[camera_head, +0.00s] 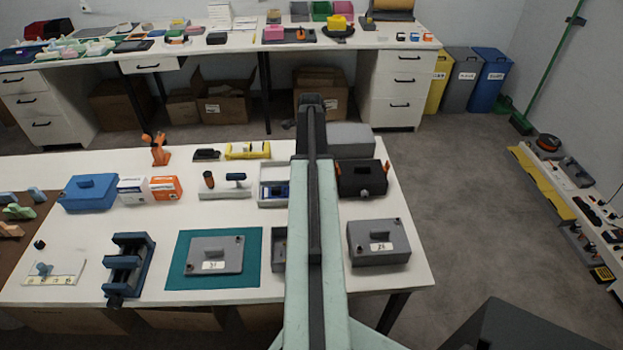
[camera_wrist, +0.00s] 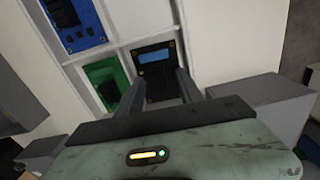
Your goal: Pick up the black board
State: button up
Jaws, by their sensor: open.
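The black board (camera_wrist: 150,56), with a blue display strip, lies in a compartment of a white divided tray (camera_wrist: 122,42) in the wrist view. My gripper (camera_wrist: 161,78) is open, with one finger on each side of the board's near part. The fingers hide some of the board's near edges, and I cannot tell whether they touch it. In the head view my arm covers the right part of the tray (camera_head: 264,198), and the black board does not show there.
A blue board (camera_wrist: 76,20) and a green board (camera_wrist: 103,72) lie in neighbouring compartments. A grey box (camera_wrist: 268,98) stands close on the right in the wrist view. In the head view, a black box (camera_head: 360,180) and a grey lidded box (camera_head: 377,245) stand right of my arm.

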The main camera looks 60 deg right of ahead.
grip_shut()
jog(key=shift+r+p, duration=0.55)
jog(key=shift+p, duration=0.2)
notch_tip(320, 180, up, 4)
jog(key=p, duration=0.3)
jog(key=shift+f, duration=0.25)
jog(key=s+a, duration=0.1)
jog(key=a, duration=0.4)
jog(key=s+a, duration=0.1)
jog(key=a, duration=0.3)
jog(key=s+a+p, duration=0.1)
jog(key=a, duration=0.4)
jog(key=shift+s+a+r, duration=0.15)
jog(key=shift+a+r, duration=0.05)
jog(key=shift+a, duration=0.6)
